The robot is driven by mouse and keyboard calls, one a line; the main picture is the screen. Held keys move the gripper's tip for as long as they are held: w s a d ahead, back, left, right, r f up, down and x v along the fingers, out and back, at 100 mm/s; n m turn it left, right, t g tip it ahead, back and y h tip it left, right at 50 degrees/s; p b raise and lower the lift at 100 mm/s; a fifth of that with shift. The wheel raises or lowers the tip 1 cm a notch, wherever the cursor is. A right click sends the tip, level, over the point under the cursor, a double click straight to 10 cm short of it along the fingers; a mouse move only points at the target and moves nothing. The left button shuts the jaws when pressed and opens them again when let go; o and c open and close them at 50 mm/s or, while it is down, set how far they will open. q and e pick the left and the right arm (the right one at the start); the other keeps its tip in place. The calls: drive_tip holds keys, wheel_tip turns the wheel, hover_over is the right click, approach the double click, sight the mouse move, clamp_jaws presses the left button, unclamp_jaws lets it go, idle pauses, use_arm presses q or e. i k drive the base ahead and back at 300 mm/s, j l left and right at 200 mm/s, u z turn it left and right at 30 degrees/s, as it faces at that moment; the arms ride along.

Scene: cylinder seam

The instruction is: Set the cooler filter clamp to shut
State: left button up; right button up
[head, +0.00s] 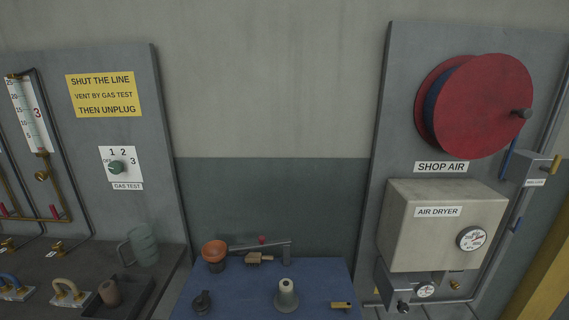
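I cannot pick out a part labelled as the cooler filter clamp. Neither of my grippers is in view.
At right, a panel carries a red hose reel (475,105) and the air dryer box (440,232). A gas test dial (116,167) is at left.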

sight(242, 250)
drive_tip(key=k+j+z, duration=0.25)
drive_tip(key=z, duration=0.15)
drive_tip(key=k+j+z, duration=0.2)
drive_tip(key=k+z, duration=0.25)
drive_tip(key=i, duration=0.15)
